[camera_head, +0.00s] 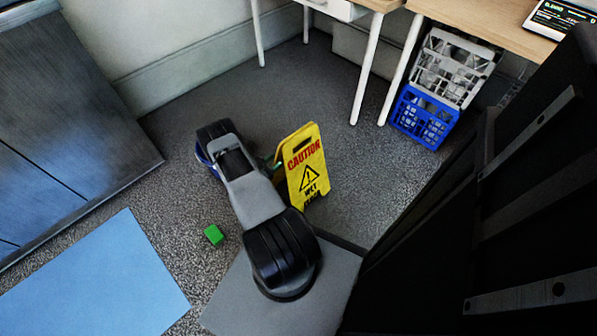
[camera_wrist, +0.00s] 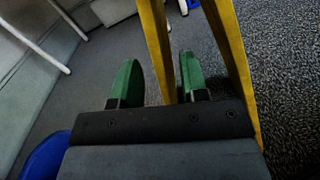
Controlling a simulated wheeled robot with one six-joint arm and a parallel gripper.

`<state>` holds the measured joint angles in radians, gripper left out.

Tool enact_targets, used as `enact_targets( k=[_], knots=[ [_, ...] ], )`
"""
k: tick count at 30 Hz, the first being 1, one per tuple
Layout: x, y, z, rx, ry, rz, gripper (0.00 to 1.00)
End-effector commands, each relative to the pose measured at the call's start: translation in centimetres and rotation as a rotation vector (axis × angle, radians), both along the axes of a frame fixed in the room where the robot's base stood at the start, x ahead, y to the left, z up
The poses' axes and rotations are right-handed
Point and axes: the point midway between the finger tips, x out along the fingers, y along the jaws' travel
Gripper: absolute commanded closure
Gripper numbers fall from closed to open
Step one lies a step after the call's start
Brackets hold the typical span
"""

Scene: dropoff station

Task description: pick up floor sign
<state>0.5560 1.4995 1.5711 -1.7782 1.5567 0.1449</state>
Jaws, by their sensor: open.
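The yellow floor sign (camera_head: 306,168) with "CAUTION" and a warning triangle stands upright on the grey floor, just right of my arm in the head view. In the wrist view the sign (camera_wrist: 233,65) shows edge-on as two yellow panels. My gripper (camera_wrist: 158,75) has two green fingers, spread apart. One panel runs up between the fingers, and the other passes to the right of the right finger. I cannot tell whether a finger touches the sign. In the head view my arm hides most of the gripper, with a bit of green beside the sign.
A blue mat (camera_head: 95,280) is at lower left, below a dark cabinet (camera_head: 75,110). A blue crate (camera_head: 423,117) and a grey crate (camera_head: 455,68) are stacked by the desk (camera_head: 485,28). Floor behind the sign is clear.

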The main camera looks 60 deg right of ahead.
Motion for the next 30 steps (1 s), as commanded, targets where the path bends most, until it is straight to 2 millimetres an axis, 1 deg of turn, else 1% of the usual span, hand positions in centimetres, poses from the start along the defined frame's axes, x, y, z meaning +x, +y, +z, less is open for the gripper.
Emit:
enact_targets(
  k=[1,3,7,11,18,30],
  knots=[
    [-0.4,-0.8,-0.4,0.0,-0.001,-0.004,0.6],
    [-0.7,-1.7,-0.5,-0.001,-0.002,-0.004,0.6],
    [-1.2,-2.9,-0.3,0.0,-0.001,-0.002,0.6],
    [-1.3,-3.4,-0.3,0.0,0.0,-0.001,0.6],
    [-1.3,-3.5,-0.2,0.001,0.0,0.0,0.61],
    [-1.3,-3.4,-0.2,0.001,0.0,0.0,0.99]
  ],
)
